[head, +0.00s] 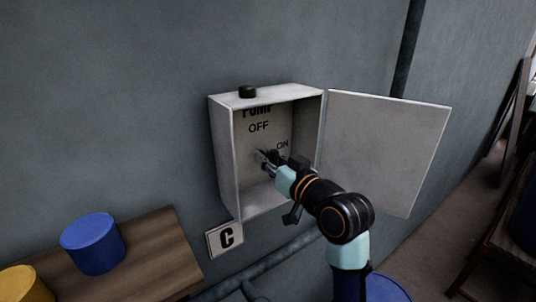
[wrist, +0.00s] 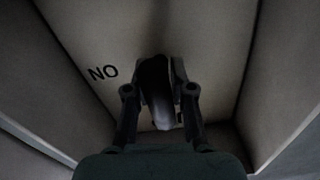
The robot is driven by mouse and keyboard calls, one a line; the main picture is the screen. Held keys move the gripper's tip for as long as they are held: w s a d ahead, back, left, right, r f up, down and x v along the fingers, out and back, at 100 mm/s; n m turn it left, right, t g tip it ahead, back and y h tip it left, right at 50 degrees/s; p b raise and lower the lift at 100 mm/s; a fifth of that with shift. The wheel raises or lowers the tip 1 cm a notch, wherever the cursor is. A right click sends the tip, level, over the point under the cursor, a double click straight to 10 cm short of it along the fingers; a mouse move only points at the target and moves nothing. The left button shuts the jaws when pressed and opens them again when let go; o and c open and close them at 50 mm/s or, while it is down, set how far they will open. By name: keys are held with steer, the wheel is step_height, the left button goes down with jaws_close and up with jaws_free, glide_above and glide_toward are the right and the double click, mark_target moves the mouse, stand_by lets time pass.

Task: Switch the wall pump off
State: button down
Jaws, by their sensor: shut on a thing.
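The pump box (head: 228,165) is a pale metal cabinet on the wall, marked PUMP, with OFF printed high inside and ON lower to the right. Its door (head: 385,150) stands open to the right. My gripper (head: 264,160) reaches inside, below OFF and left of ON. In the wrist view my gripper (wrist: 159,78) is shut on the switch handle (wrist: 157,95), a dark piece with a paler lower end between the fingers. The ON label (wrist: 103,73) shows there upside down. The gripper hides much of the switch, so I cannot tell its exact position.
A blue tub (head: 93,244) and a yellow one (head: 22,285) are at lower left. The box walls and open door closely flank my arm.

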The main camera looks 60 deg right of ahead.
stand_by(0.4)
steer(key=c, duration=1.1)
jaws_free()
steer(key=shift+s, duration=0.1)
steer(key=v, duration=1.2)
